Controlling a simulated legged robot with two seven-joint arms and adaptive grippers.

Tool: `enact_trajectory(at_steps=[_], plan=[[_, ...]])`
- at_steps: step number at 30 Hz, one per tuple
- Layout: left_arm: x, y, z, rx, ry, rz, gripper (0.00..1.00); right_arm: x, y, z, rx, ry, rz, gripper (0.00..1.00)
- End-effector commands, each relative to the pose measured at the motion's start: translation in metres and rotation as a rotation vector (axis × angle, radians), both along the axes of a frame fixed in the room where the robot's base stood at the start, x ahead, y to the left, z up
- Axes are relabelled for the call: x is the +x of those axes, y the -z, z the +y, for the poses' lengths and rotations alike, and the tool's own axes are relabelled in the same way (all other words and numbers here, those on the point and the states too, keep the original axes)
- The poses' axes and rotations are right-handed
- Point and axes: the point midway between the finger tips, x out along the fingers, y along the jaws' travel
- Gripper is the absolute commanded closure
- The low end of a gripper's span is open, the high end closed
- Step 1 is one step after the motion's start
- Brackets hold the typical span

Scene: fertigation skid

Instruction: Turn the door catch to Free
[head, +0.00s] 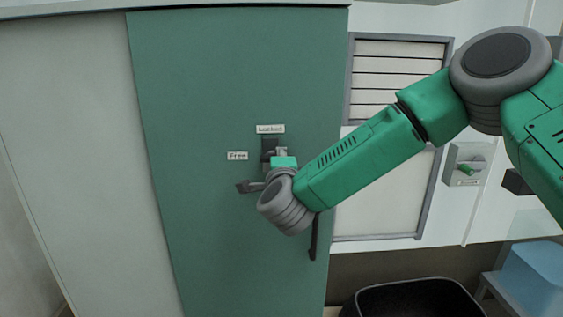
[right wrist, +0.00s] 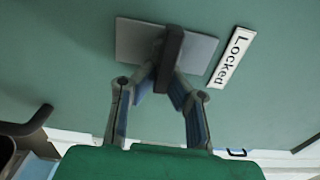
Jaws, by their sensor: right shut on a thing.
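The door catch (head: 269,143) is a dark piece on a green door (head: 215,75). A "Locked" label (head: 270,129) sits just above it and a "Free" label (head: 237,156) to its left. In the right wrist view the catch has a grey plate (right wrist: 133,42) and a dark lever (right wrist: 173,45), with the "Locked" label (right wrist: 231,58) to the right. My right gripper (head: 280,153) is shut on the lever, which also shows between its fingertips in the right wrist view (right wrist: 166,74). The gripper partly hides the catch, so its exact angle is unclear. My left gripper is out of view.
A dark vertical handle (head: 314,238) is on the door below my right wrist. Right of the door are a louvred panel (head: 398,70) and a grey switch box with a green knob (head: 465,167). A black bin (head: 415,298) stands below.

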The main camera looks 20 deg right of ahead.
Motion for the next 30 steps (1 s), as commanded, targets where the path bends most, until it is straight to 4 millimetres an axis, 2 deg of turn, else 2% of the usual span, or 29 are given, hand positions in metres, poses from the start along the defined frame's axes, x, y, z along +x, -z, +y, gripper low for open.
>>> enact_trajectory(at_steps=[1,8,9,10,21,26,30], plan=[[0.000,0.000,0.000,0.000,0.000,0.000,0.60,-0.003,0.010,0.005,0.000,-0.013,0.023,1.00],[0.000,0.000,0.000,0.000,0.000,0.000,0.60,-0.003,0.010,0.005,0.000,-0.013,0.023,1.00],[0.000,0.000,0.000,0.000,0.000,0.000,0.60,-0.003,0.010,0.005,0.000,-0.013,0.023,0.80],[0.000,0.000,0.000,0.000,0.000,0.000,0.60,-0.003,0.010,0.005,0.000,-0.013,0.022,0.69],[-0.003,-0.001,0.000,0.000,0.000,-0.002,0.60,-0.007,0.005,0.003,0.001,-0.009,0.012,0.69],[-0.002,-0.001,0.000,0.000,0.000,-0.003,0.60,-0.031,0.005,0.010,0.001,-0.011,0.012,0.69],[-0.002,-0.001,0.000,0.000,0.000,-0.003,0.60,-0.061,0.006,0.020,0.000,-0.013,0.014,0.69]])
